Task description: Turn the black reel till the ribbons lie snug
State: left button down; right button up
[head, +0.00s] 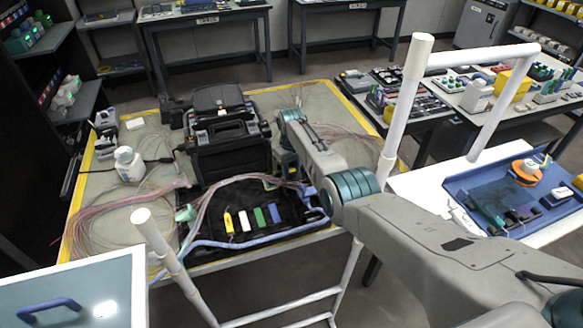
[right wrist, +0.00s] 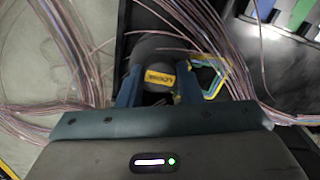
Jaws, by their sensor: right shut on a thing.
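In the right wrist view, my right gripper (right wrist: 157,88) is shut on a dark rounded part with a yellow label, which appears to be the black reel (right wrist: 150,52). One blue finger is on each side of it. In the head view my right arm reaches over the splicing case, and its wrist hides the reel. Thin pink ribbons (right wrist: 75,55) run loosely along the left of the wrist view and bunch on the right. In the head view, ribbons (head: 115,205) spread over the left of the table and beyond my wrist. My left gripper is not in view.
A black splicing machine (head: 225,135) stands behind a black tray (head: 270,232) holding several coloured pieces. A blue tube (head: 245,243) curves along the tray's front. A white bottle (head: 129,164) stands at left. White pipe frames rise near the front and right. A blue tray (head: 470,185) lies at right.

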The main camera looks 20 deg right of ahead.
aim_at(291, 170)
jog(key=m, duration=0.5)
jog(key=shift+m, duration=0.4)
dwell(0.3)
jog(key=o, duration=1)
jog(key=shift+r+p, duration=0.3)
jog(key=shift+r, duration=0.15)
notch_tip(291, 170, up, 10)
jog(key=shift+f+b, duration=0.1)
jog(key=shift+b, duration=0.2)
